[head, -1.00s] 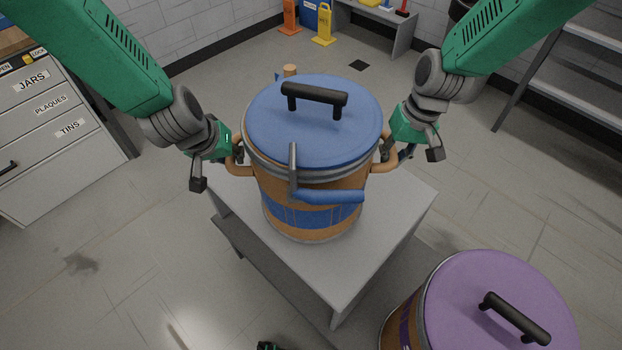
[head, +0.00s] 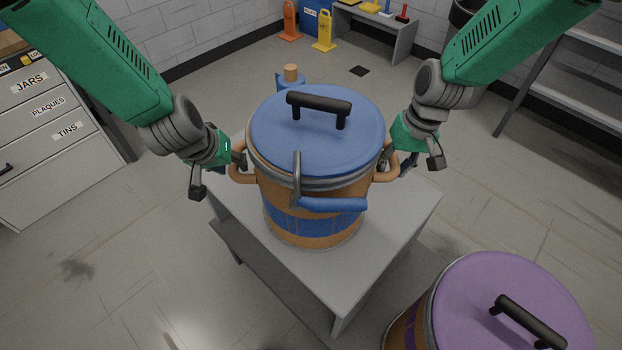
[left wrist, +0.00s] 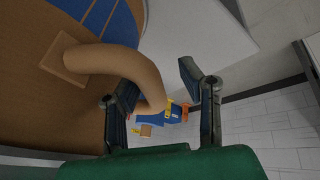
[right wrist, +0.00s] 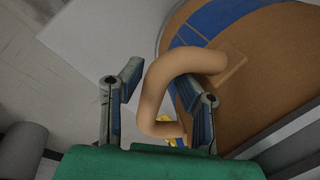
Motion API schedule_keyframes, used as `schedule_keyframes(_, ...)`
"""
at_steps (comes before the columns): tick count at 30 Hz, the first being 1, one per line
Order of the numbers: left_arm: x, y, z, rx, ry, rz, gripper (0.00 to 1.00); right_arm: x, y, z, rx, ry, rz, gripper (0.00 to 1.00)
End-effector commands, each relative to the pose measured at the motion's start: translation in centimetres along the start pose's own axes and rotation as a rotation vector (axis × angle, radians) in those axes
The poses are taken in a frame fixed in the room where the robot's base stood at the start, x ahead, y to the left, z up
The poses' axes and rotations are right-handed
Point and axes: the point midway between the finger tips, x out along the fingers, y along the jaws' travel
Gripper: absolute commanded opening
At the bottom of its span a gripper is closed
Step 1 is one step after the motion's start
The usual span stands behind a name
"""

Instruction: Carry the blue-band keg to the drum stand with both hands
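The blue-band keg (head: 315,200) stands upright on a grey table (head: 350,285) in the head view, with a blue lid, black top handle and tan side handles. My left gripper (head: 238,158) is at its left side handle. In the left wrist view, the fingers (left wrist: 165,95) are spread with that handle (left wrist: 105,58) passing between them. My right gripper (head: 397,160) is at the right side handle. In the right wrist view, its fingers (right wrist: 160,95) are spread on either side of that handle (right wrist: 185,62). I cannot identify the drum stand for sure.
A purple-lidded keg (head: 500,300) is at the lower right. A labelled drawer cabinet (head: 50,130) is at the left, shelving (head: 575,90) at the right. A blue object with a tan top (head: 290,77) shows behind the keg. Open floor (head: 120,270) lies left of the table.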

Motion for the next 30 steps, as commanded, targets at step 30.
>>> schedule_keyframes(30,-11.9,0.1,0.0,0.0,0.0,-0.002,0.34,-1.3,0.0,-0.2,0.001,0.004,-0.004,0.3)
